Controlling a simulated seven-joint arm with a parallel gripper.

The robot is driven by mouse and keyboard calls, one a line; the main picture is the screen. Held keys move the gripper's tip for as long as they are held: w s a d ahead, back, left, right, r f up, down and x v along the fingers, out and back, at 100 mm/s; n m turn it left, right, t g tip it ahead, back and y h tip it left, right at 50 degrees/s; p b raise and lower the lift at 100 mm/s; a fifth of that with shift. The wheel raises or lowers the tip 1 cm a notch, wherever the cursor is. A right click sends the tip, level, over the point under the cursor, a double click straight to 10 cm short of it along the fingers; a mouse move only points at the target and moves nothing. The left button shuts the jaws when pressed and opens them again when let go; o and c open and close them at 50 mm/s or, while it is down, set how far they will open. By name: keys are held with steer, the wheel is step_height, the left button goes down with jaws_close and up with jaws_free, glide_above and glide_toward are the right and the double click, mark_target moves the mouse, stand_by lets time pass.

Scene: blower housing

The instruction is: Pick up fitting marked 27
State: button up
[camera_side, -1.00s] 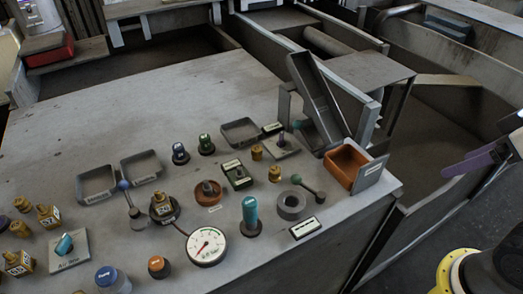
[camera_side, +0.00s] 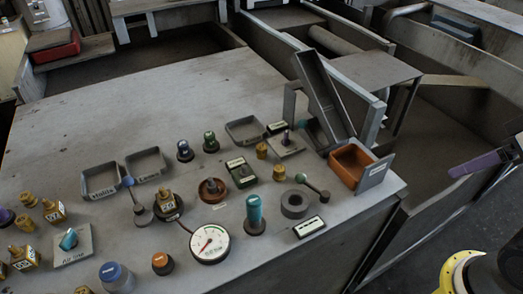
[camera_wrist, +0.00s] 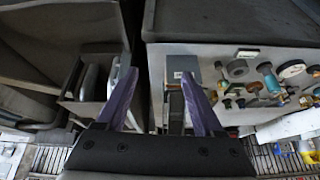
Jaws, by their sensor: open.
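Several brass fittings with number labels stand on the grey bench in the side view. One (camera_side: 54,211) is at the left, one (camera_side: 168,206) sits on a dark round base near the middle, and one (camera_side: 22,257) is at the lower left. Their numbers are too small to read surely, so I cannot tell which is marked 27. My gripper is at the right edge of the side view, off the bench, with a purple finger (camera_side: 478,163) showing. In the wrist view my gripper (camera_wrist: 160,82) has its two purple fingers wide apart and nothing between them.
The bench holds a pressure gauge (camera_side: 210,243), an orange bin (camera_side: 351,167), shallow grey trays (camera_side: 101,181), a teal-handled part (camera_side: 254,213) and a grey ring (camera_side: 294,204). A tilted grey chute (camera_side: 323,95) rises at the right rear. The bench's rear left is clear.

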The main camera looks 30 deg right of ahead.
steer(key=w+a+r+m, duration=0.1)
steer(key=w+r+m, duration=0.6)
steer(key=r+m, duration=0.35)
steer(key=w+a+r+m+g, duration=0.1)
steer(key=w+a+r+m, duration=0.1)
steer(key=w+r, duration=0.3)
steer(key=m+g, duration=0.4)
steer(key=g, duration=0.1)
glide_above(262, 146)
steer(key=f, duration=2.4)
steer(key=shift+s+a+f, duration=0.15)
steer(key=shift+a+f, duration=0.05)
steer(key=shift+d+f, duration=0.1)
steer(key=shift+f, duration=3)
jaws_close()
